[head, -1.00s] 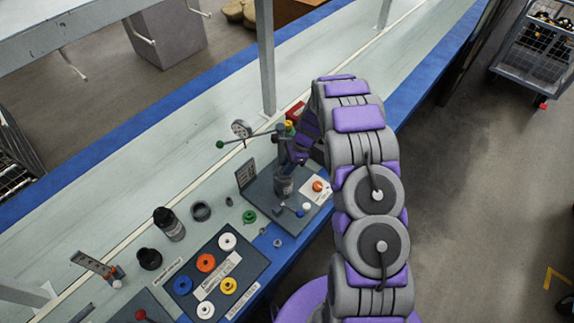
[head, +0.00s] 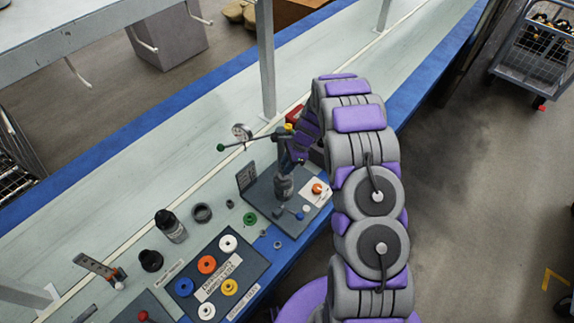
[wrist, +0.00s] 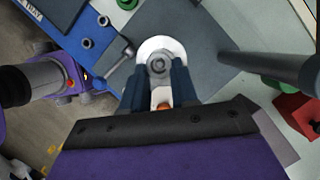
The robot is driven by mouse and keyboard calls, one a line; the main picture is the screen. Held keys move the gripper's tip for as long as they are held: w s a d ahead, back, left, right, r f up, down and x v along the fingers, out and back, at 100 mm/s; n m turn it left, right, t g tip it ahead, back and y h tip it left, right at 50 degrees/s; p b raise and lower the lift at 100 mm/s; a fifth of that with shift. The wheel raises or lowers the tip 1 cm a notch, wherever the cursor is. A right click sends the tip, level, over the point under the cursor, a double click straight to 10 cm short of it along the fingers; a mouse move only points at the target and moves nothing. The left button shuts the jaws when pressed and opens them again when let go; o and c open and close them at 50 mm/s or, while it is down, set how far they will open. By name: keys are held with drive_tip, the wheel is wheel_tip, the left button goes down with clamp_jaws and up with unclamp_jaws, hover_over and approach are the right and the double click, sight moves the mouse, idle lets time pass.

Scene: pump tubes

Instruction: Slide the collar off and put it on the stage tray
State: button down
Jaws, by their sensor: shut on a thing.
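My gripper (wrist: 159,82) is shut, its two blue-grey fingers on either side of a grey round piece, apparently the collar (wrist: 159,65). A white disc shows around and beyond it. In the head view, my gripper (head: 284,188) is at the pump stand on the grey base plate (head: 262,192); the collar there is largely hidden, and I cannot tell whether it is clear of its post.
A gauge (head: 240,131) and a green-tipped bar (head: 221,147) rise behind the pump. A dark bottle (head: 170,225), a black cup (head: 151,260), a grey ring (head: 202,212) and a green part (head: 249,218) stand left of it. A dark bar crosses the wrist view (wrist: 270,65) at right.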

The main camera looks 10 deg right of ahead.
drive_tip(key=shift+r+p, duration=0.8)
drive_tip(key=shift+r, duration=0.5)
